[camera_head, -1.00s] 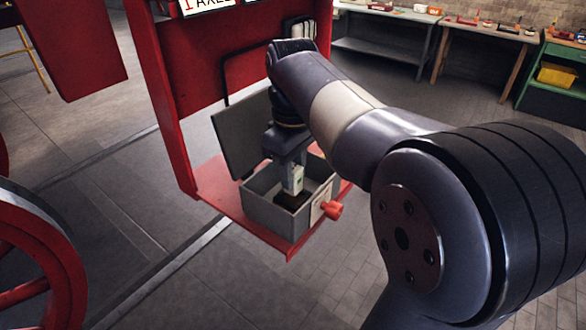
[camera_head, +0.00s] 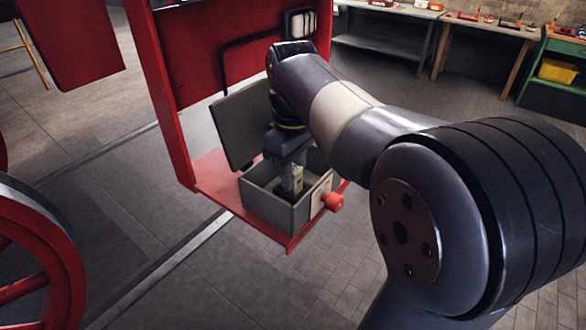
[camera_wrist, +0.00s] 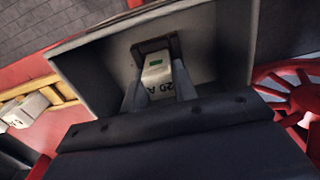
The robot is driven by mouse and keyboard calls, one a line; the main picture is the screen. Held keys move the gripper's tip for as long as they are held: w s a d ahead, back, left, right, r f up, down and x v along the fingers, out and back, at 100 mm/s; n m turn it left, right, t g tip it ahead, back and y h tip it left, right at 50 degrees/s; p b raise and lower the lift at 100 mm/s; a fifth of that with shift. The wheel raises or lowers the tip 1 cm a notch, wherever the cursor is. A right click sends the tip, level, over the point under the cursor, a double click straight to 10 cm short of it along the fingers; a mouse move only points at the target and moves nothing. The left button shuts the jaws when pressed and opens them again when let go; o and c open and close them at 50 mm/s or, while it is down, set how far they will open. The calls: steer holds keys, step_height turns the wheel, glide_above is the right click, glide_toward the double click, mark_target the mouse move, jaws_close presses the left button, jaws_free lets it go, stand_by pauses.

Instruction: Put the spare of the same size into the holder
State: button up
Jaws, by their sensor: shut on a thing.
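My gripper (camera_head: 291,186) points down into an open grey metal box (camera_head: 270,212) and is shut on a pale fuse (camera_wrist: 160,70). In the wrist view the fuse has a small green mark and black print that seems to read "20 A". The dark holder (camera_wrist: 139,47) is on the box floor, at the far end of the fuse. The fuse's end overlaps the holder in the wrist view; I cannot tell how deep it sits. In the head view my gripper and the box wall hide most of the fuse and holder.
The box's grey lid (camera_head: 240,125) stands open behind. A red knob (camera_head: 334,202) sticks out on the right side. The box rests on a red shelf (camera_head: 215,190). A red spoked wheel (camera_head: 45,255) is at left, and workbenches (camera_head: 480,35) stand at the back right.

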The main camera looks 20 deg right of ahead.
steer(key=o, duration=1.1)
steer(key=shift+c, duration=0.2)
step_height(320, 180, up, 11)
steer(key=shift+f+p, duration=0.1)
steer(key=shift+p, duration=0.4)
step_height(320, 180, down, 11)
steer(key=shift+r+b, duration=0.15)
steer(key=shift+b, duration=0.4)
steer(key=shift+r+p, duration=0.35)
steer(key=shift+r, duration=0.05)
